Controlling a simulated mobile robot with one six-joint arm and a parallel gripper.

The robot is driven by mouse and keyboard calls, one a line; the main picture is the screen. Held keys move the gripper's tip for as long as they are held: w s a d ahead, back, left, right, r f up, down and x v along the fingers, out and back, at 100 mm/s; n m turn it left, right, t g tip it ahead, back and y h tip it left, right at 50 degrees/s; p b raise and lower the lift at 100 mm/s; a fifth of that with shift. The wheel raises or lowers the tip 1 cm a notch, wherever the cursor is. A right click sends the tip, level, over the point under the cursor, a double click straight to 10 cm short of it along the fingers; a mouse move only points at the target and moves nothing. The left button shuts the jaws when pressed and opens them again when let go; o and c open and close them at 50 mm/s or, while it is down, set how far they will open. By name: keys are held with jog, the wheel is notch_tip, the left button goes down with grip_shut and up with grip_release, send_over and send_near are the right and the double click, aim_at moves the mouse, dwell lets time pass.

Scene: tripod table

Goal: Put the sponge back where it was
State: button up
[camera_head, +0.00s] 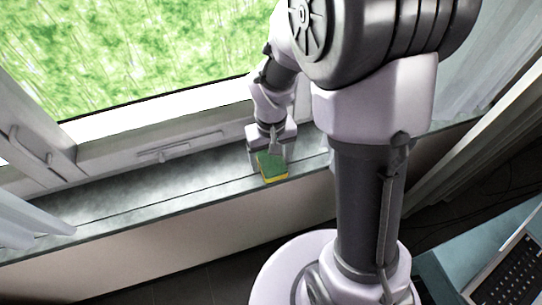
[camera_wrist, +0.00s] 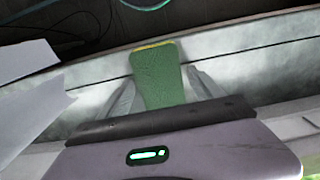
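The sponge (camera_head: 271,166) is green with a yellow layer along its lower edge. It is at the end of my gripper (camera_head: 270,158), over the front part of the grey window sill (camera_head: 160,190). In the wrist view the sponge's green face (camera_wrist: 158,76) lies between the two grey fingers of my gripper (camera_wrist: 160,80), with a thin yellow edge at its far end. The sponge's near end is hidden by the gripper body. I cannot tell whether its underside touches the sill.
The window frame (camera_head: 150,130) with a handle stands just behind the sill. The sill is bare to the left of the sponge. A pale curtain (camera_head: 30,222) hangs at the far left. A blue-green surface with a keyboard (camera_head: 508,275) is at the lower right.

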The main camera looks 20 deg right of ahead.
aim_at(271, 160)
notch_tip(271, 160, up, 12)
jog(key=p, duration=0.6)
jog(key=s+a+r+m+t+y, duration=0.1)
jog(key=s+a+r+m+t, duration=0.1)
jog(key=s+r, duration=0.4)
jog(key=s+a+r+m+t+y, duration=0.1)
jog(key=s+a+r+m+t, duration=0.1)
jog(key=s+r, duration=0.5)
jog(key=shift+r+t, duration=0.9)
